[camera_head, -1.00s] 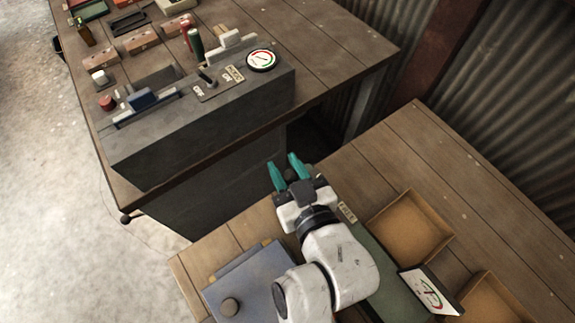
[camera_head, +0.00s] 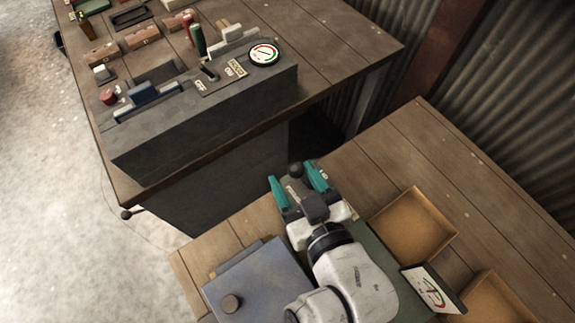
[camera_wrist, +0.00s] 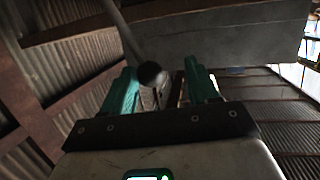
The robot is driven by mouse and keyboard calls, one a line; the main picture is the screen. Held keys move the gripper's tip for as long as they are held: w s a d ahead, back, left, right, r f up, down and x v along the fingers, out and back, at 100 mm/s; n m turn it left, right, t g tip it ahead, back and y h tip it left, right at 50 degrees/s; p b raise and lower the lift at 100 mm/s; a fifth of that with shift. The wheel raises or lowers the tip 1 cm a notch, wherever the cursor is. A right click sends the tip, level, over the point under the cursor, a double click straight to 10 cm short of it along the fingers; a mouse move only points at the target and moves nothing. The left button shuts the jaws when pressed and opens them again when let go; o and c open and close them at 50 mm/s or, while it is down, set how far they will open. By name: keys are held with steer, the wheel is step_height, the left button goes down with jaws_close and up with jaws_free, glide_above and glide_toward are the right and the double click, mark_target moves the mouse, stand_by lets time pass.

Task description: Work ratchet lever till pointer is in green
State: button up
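A dark ball knob (camera_head: 296,169) on a lever shows between my fingertips in the head view. In the wrist view the knob (camera_wrist: 152,73) sits between the fingers, and a rod runs up and left from it. My gripper (camera_head: 294,183) is open, with its teal fingers spread on either side of the knob; I cannot tell whether they touch it. A tilted white gauge panel (camera_head: 434,291) with a red and green arc stands on the near bench at lower right. Its pointer is too small to read surely. My arm hides much of the lever's green base (camera_head: 383,251).
A blue-grey box (camera_head: 262,284) with a round knob lies left of my arm. Tan trays (camera_head: 413,228) lie to the right. A grey console (camera_head: 215,117) with switches and a round gauge (camera_head: 264,53) stands on the far table. Bare planks lie at the bench's upper right.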

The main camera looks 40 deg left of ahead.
steer(key=v, duration=0.6)
steer(key=shift+s+d+b, duration=0.25)
steer(key=shift+d+b, duration=0.05)
steer(key=shift+b, duration=0.15)
steer(key=shift+r, duration=0.15)
